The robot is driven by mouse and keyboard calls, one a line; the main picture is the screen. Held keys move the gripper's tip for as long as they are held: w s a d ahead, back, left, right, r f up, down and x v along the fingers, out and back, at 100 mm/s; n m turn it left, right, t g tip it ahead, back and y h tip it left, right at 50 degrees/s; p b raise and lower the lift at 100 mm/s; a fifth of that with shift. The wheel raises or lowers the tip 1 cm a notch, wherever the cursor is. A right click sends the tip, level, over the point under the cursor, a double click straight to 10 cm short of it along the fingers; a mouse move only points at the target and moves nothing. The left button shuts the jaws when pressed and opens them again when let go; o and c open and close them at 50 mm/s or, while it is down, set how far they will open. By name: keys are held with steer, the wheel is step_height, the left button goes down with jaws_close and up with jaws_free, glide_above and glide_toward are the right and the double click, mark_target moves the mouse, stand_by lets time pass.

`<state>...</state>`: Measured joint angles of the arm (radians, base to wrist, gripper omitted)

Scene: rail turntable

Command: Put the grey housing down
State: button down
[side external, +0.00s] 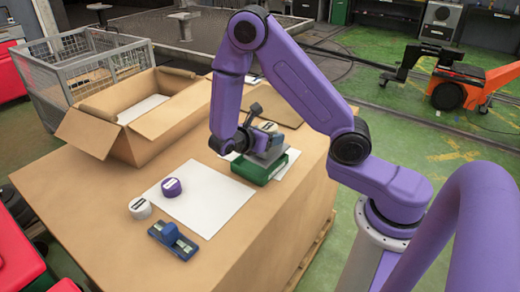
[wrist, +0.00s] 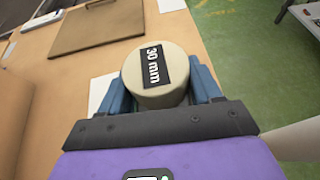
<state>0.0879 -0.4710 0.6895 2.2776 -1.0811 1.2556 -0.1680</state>
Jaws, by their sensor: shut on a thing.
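The grey housing (wrist: 160,92) is a pale grey-beige cylinder with a black "30 mm" label on its face. In the wrist view it sits between the two blue fingers of my gripper (wrist: 162,86), which is shut on it. In the side view my gripper (side external: 263,146) is at the green tray (side external: 262,174), over its far part. A pale bit of the housing (side external: 268,127) shows there beside the gripper. The housing's lower part is hidden, so I cannot tell whether it touches anything.
A white sheet (side external: 205,205) lies on the cardboard-coloured table. A purple cylinder (side external: 171,187), a white cylinder (side external: 140,208) and a blue fixture (side external: 172,238) stand near its left side. An open cardboard box (side external: 100,118) is at the back left. The sheet's middle is clear.

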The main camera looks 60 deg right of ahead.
steer(key=w+f, duration=0.1)
steer(key=f, duration=0.1)
steer(key=w+d+f, duration=0.1)
steer(key=w+f, duration=0.1)
steer(key=shift+w, duration=0.1)
steer(key=shift+a+f, duration=0.1)
steer(key=shift+f, duration=1.35)
steer(key=shift+c, duration=1)
jaws_free()
steer(key=shift+f, duration=0.1)
